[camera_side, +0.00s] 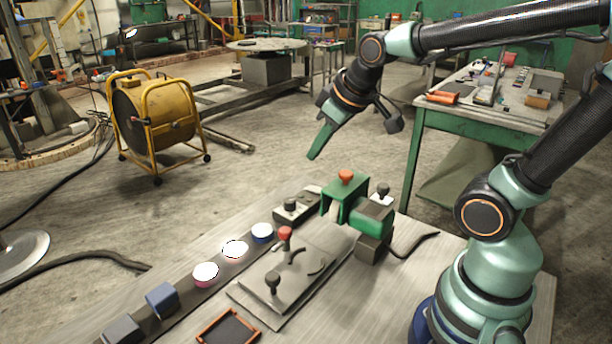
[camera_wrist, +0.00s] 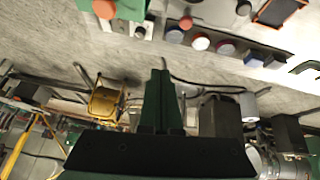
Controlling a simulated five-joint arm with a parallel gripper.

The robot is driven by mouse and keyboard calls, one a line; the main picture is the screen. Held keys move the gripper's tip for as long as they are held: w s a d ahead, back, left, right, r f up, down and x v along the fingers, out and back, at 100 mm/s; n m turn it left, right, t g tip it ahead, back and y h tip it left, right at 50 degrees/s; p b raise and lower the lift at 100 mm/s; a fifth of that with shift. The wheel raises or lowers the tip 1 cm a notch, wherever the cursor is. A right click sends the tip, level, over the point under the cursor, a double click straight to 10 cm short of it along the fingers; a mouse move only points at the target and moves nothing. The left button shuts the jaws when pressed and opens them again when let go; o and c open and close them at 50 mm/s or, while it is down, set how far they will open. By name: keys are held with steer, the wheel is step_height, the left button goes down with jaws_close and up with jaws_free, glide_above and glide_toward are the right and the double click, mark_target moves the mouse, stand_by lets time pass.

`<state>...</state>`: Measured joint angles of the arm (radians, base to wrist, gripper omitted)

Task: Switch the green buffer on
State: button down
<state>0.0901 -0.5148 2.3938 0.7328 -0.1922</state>
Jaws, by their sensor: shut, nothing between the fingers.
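The green buffer stands at the back right of the workbench in the side view, with a green hood (camera_side: 331,204) and a green motor body (camera_side: 372,216). An orange knob (camera_side: 346,176) sits on top of the hood. A black-knobbed lever (camera_side: 383,191) rises from the pale top of the motor body. My gripper (camera_side: 313,154) is shut and empty, in the air above and behind the buffer, its green fingers pointing down-left. In the wrist view my gripper (camera_wrist: 160,70) is in the middle, and part of the buffer (camera_wrist: 131,9) with its orange knob (camera_wrist: 104,8) shows at the top left, cut off.
A small metal box with a black knob (camera_side: 291,206) stands just left of the buffer. A plate with a red-knobbed clamp (camera_side: 285,234) lies in front. Several round discs (camera_side: 235,249), a blue block (camera_side: 161,300) and an orange-rimmed tray (camera_side: 203,336) are further left.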

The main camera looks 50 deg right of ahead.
steer(key=w+d+f+n+h, duration=0.15)
steer(key=w+d+f, duration=0.25)
steer(key=w+d, duration=0.5)
steer(key=n+t, duration=0.1)
steer(key=n, duration=0.2)
glide_above(314, 186)
steer(key=s, duration=0.1)
step_height(314, 186, down, 7)
steer(key=shift+a+h, duration=0.4)
steer(key=shift+h, duration=0.05)
steer(key=shift+s+f, duration=0.2)
steer(key=shift+f, duration=1.25)
steer(key=shift+s+f, duration=0.25)
steer(key=shift+f, duration=1.15)
steer(key=shift+s+f, duration=0.2)
steer(key=shift+f, duration=1.25)
steer(key=shift+a+f, duration=0.1)
steer(key=shift+f, duration=0.3)
